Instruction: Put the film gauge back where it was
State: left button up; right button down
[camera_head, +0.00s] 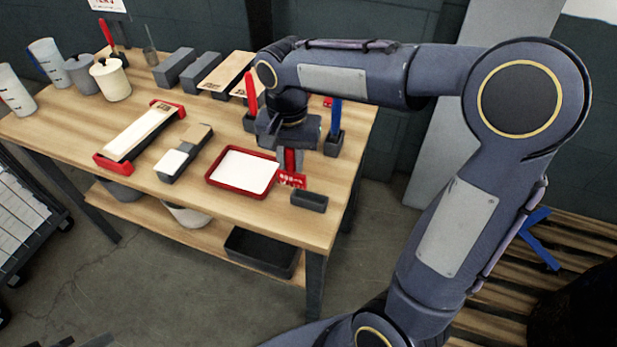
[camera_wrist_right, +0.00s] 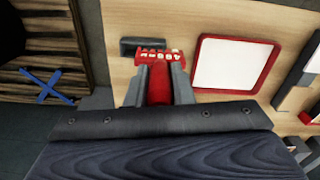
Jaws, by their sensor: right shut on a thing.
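The film gauge (camera_head: 293,180) is a small red piece with a pale-marked, toothed edge. My right gripper (camera_head: 289,160) is shut on it above the table, near the right end. In the right wrist view the gauge's red body (camera_wrist_right: 160,84) sits between the two grey fingers of the gripper (camera_wrist_right: 158,88), with its toothed edge (camera_wrist_right: 165,56) beyond the fingertips. A small dark grey holder (camera_head: 309,201) lies just beside the gauge; it also shows in the right wrist view (camera_wrist_right: 128,46). I cannot tell the gauge's exact height above the table. My left gripper is not in view.
A red-rimmed white tray (camera_head: 213,181) lies left of the gauge. Dark stands with a red-handled tool (camera_head: 250,92) and a blue-handled tool (camera_head: 336,116) stand behind, close to my right arm. Blocks, a red-ended board (camera_head: 140,131) and several cups fill the left of the table (camera_head: 255,216).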

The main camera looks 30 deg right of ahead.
jog(key=d+f, duration=0.1)
jog(key=f, duration=0.1)
jog(key=d+f, duration=0.1)
jog(key=f, duration=0.2)
jog(key=s+d+f, duration=0.1)
jog(key=f, duration=0.1)
jog(key=shift+d+f, duration=0.15)
jog(key=shift+d, duration=0.25)
jog(key=shift+f, duration=0.3)
jog(key=shift+f, duration=0.15)
jog(key=c, duration=1.3)
grip_release()
jog(key=shift+o, duration=0.2)
